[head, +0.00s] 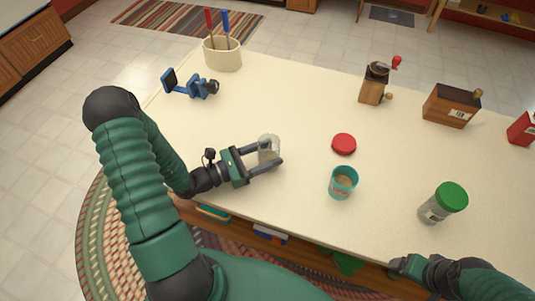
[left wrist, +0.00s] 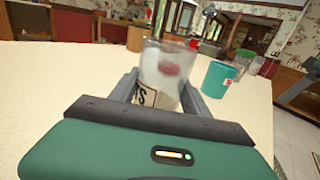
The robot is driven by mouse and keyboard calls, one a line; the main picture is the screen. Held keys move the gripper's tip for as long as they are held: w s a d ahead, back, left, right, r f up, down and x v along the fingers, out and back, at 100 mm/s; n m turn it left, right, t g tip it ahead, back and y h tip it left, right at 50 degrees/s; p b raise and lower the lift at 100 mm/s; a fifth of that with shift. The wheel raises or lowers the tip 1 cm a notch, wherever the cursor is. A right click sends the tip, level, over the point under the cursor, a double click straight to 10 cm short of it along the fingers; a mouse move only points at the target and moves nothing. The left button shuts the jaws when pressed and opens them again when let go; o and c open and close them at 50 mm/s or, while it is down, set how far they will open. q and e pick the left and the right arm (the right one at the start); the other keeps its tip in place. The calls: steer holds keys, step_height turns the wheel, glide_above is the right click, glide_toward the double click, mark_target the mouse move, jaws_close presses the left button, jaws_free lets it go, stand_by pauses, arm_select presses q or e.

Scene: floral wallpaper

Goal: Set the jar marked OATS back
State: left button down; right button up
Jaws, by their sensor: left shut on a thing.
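My left gripper (head: 258,162) is shut on a clear, lidless glass jar (head: 268,146), with one finger on each side. In the left wrist view the jar (left wrist: 165,70) is upright between the fingers. Its label is partly hidden by the gripper, and only an end letter like "S" shows, so I cannot read the whole word. I cannot tell whether its base touches the table. A red lid (head: 344,143) lies on the table to its right. My right gripper (head: 405,265) is at the table's front edge at lower right, and its jaws are unclear.
On the cream table (head: 290,90) stand an open teal tin (head: 343,184), a green-lidded jar (head: 442,203), a grinder (head: 376,82), a wooden box (head: 451,106), a blue clamp-like tool (head: 192,86) and a utensil crock (head: 222,54). The middle back is clear.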

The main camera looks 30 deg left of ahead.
arm_select(q)
steer(key=shift+a+f, duration=0.1)
steer(key=c, duration=0.9)
jaws_free()
steer(key=shift+s+a+f, duration=0.1)
steer(key=shift+a, duration=0.1)
steer(key=o, duration=0.4)
steer(key=shift+a+f, duration=0.1)
steer(key=shift+a, duration=0.25)
steer(key=shift+d, duration=0.3)
steer(key=shift+r, duration=0.3)
steer(key=p+v, duration=0.1)
steer(key=v, duration=1)
steer(key=shift+a+f, duration=0.15)
steer(key=shift+s, duration=0.5)
